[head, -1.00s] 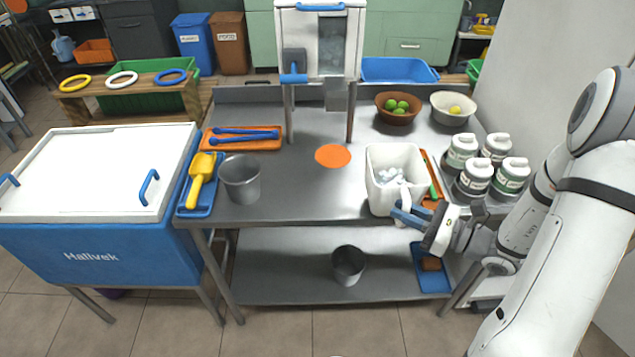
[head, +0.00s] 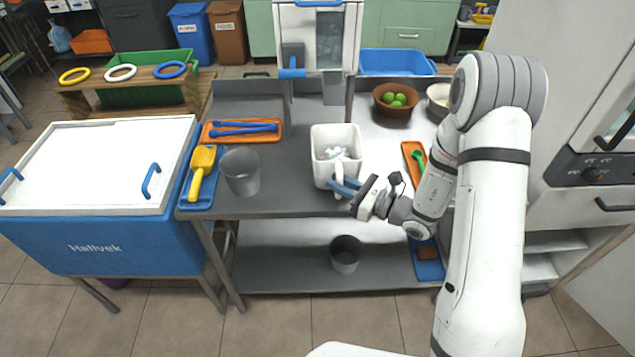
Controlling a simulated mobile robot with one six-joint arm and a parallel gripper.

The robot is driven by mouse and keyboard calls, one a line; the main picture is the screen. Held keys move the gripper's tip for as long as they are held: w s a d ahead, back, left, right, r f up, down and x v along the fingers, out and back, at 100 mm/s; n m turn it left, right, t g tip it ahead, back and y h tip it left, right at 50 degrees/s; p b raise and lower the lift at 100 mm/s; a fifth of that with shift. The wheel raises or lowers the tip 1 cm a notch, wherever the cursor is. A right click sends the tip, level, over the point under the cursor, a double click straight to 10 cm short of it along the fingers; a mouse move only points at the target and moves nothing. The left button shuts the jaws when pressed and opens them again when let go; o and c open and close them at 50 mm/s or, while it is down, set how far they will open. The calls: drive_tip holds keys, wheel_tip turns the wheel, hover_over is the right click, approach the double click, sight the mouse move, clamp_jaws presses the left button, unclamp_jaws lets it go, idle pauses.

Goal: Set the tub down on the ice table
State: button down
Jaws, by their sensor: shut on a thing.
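The white tub (head: 322,172), with ice in it, is upright at the middle of the steel table (head: 276,186), near its front edge. My gripper (head: 345,186) has its blue fingers shut on the tub's front handle. I cannot tell whether the tub's base touches the table top. The tub hides the orange disc on the table behind it.
A grey metal cup (head: 241,172) and a blue tray with a yellow scoop (head: 201,170) stand to the left. An orange tray (head: 413,160) lies to the right.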

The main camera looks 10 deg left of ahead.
drive_tip(key=shift+f, duration=0.7)
drive_tip(key=c, duration=1.4)
unclamp_jaws()
drive_tip(key=shift+o, duration=0.2)
